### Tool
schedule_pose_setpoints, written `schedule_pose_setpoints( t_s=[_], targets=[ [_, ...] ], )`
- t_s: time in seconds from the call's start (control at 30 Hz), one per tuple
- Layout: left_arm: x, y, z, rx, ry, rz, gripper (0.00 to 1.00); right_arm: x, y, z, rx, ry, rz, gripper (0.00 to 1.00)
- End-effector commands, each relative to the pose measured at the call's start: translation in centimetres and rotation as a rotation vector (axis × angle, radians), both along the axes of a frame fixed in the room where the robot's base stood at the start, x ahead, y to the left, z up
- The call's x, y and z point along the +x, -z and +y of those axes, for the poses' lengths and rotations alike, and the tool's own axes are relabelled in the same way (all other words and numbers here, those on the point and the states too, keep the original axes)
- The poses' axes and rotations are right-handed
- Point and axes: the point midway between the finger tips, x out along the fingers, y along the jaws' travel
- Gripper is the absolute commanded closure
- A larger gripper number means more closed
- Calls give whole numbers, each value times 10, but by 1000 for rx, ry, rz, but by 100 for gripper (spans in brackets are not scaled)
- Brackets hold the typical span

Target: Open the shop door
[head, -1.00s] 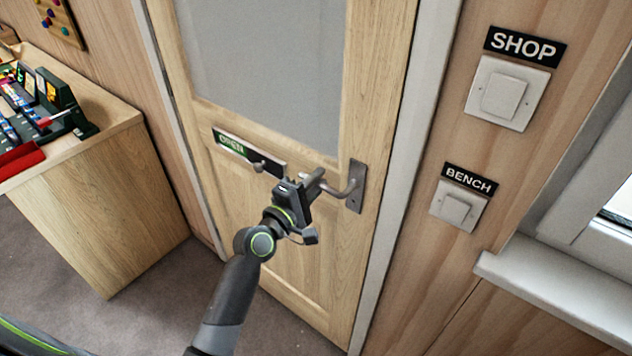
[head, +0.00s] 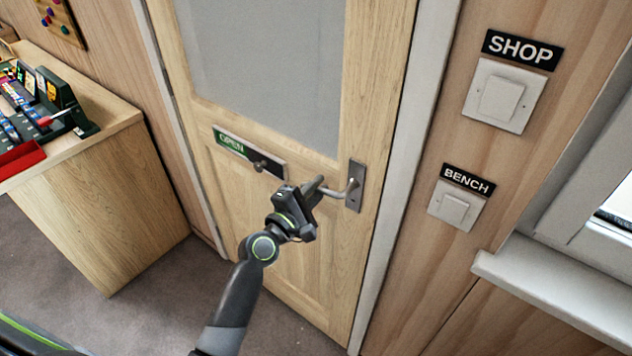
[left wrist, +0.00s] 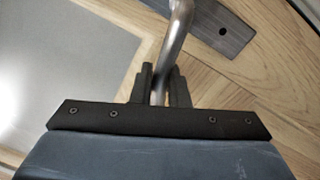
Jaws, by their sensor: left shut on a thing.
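The wooden door (head: 290,240) with a frosted pane stands in its white frame, with no gap showing at its right edge. Its metal lever handle (head: 336,194) comes out of a grey plate on the door's right side. My left gripper (head: 312,190) is shut on the lever's free end. In the left wrist view the lever (left wrist: 177,40) runs down between the two dark fingers (left wrist: 160,88), and the handle plate (left wrist: 222,30) is at the upper right. The fingers hide part of the lever. My right gripper is not in view.
A sliding OPEN sign (head: 233,144) with a knob is on the door. SHOP (head: 497,98) and BENCH (head: 455,209) switches are on the wall at right, beside a window sill (head: 550,295). A wooden counter (head: 110,200) with gear stands at left. Grey floor is clear between.

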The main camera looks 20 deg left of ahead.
Motion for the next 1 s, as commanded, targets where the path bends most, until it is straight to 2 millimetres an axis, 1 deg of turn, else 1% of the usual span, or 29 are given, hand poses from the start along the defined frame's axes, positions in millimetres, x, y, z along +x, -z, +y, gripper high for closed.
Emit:
schedule_pose_setpoints(
  t_s=[0.2, 0.5, 0.7, 1.0],
  targets=[
    [-1, 9, -4, -162, -1, 57, 100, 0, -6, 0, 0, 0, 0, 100],
    [-3, 19, -8, -318, 0, 114, 100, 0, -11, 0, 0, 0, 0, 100],
    [-4, 22, -10, -366, -1, 131, 100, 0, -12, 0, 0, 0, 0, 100],
    [-4, 23, -10, -379, -1, 135, 100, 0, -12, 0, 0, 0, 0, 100]
  ],
)
